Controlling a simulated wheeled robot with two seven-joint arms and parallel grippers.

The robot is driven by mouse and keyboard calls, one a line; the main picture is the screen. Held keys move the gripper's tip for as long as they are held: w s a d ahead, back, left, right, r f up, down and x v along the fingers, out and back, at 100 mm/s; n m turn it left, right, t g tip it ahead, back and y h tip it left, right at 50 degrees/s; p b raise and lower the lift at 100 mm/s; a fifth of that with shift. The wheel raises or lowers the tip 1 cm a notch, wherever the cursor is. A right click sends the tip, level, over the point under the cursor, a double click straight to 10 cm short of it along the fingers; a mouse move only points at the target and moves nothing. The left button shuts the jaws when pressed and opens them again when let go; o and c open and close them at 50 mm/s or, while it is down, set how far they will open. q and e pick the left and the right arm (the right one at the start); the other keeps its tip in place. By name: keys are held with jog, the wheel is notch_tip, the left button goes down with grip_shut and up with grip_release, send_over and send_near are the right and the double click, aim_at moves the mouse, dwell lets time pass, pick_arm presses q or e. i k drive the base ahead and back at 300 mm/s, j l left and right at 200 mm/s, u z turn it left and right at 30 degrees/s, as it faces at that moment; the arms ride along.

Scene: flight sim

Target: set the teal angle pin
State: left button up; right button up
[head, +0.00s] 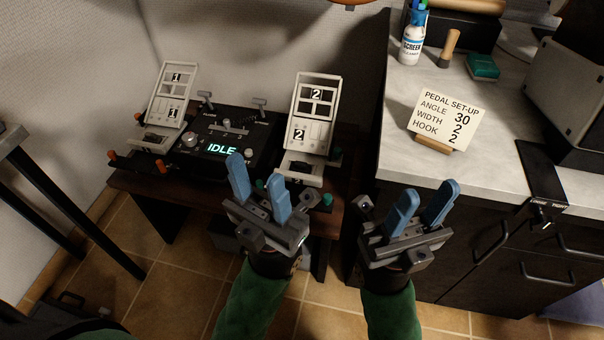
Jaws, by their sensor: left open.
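Teal knobs show around the base of the right pedal (313,115): one teal knob (327,200) at its near right corner, another teal knob (260,184) at its near left. I cannot tell which is the angle pin. My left gripper (259,174) is open with blue fingers pointing up the picture. The left knob shows between these fingers; I cannot tell if they touch it. My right gripper (427,192) is open and empty in front of the cabinet. A card (446,118) reads PEDAL SET-UP, ANGLE 30, WIDTH 2, HOOK 2.
The left pedal (172,97) has orange knobs (159,163). A black console (222,142) between the pedals shows IDLE. The grey counter (400,120) at right holds a white bottle (412,38), a wooden-handled tool (450,45) and a green box (482,66).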

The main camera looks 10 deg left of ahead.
aim_at(337, 151)
jog(key=k+l+z, duration=0.3)
jog(key=k, duration=0.3)
jog(key=k+l+z, duration=0.3)
jog(key=k+l, duration=0.2)
jog(key=l, duration=0.05)
